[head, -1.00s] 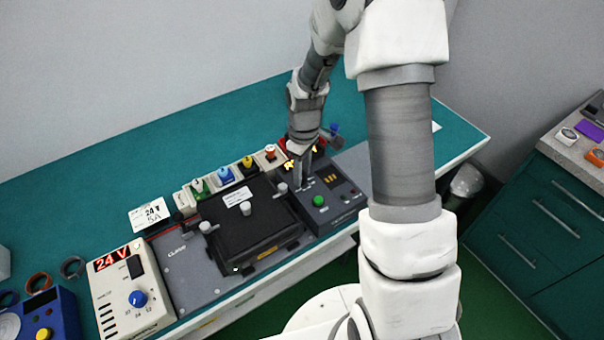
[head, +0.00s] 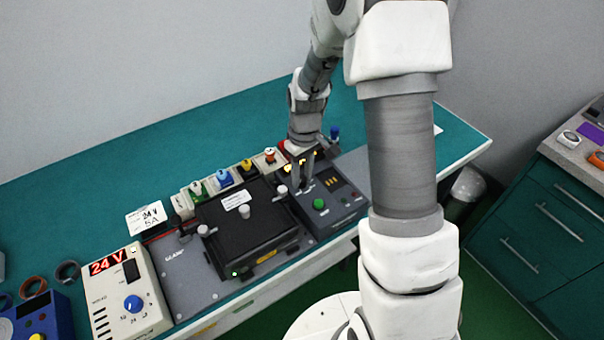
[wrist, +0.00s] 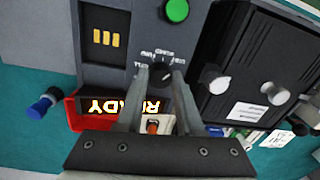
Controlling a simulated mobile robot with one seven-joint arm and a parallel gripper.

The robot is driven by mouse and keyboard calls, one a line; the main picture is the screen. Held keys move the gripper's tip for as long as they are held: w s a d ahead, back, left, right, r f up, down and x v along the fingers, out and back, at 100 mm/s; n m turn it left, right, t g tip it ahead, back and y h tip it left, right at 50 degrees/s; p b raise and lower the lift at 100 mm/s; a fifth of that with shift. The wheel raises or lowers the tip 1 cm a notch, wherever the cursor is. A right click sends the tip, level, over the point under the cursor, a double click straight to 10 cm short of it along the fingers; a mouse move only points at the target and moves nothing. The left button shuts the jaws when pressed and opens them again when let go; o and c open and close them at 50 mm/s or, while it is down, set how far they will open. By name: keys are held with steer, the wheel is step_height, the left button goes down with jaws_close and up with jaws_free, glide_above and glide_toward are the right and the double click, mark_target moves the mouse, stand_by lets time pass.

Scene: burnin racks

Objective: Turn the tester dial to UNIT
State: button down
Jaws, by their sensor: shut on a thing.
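The tester (head: 345,208) is a dark grey box with a green button (head: 319,204), right of the black fixture. In the wrist view its dial (wrist: 159,77) is a small black knob with printed labels around it. The labels are too small and upside down to read surely, and so is the dial's setting. My gripper (wrist: 159,74) comes down over the dial from above, with one finger on each side, shut on it. In the head view my gripper (head: 302,187) stands at the tester's left part and hides the dial.
A black lidded fixture (head: 225,228) with grey knobs sits close left of the tester. Behind the tester a red sign (wrist: 90,120) reads READY. A cream 24 V supply (head: 118,300) with a blue knob stands at the front left.

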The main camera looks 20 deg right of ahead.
mark_target(304, 177)
steer(key=c, duration=0.5)
jaws_free()
steer(key=shift+c, duration=0.2)
step_height(304, 177, up, 18)
steer(key=shift+w+d+f, duration=0.15)
steer(key=shift+d+f, duration=0.1)
steer(key=shift+d, duration=0.1)
steer(key=s+r+m+t, duration=0.2)
steer(key=s+r+t, duration=0.1)
steer(key=s, duration=0.7)
steer(key=s+r+m+t, duration=0.2)
steer(key=s+r, duration=0.4)
steer(key=s, duration=0.4)
steer(key=shift+s+a+m+t+h, duration=0.3)
steer(key=shift+s+a+m+t, duration=0.1)
steer(key=shift+m, duration=0.2)
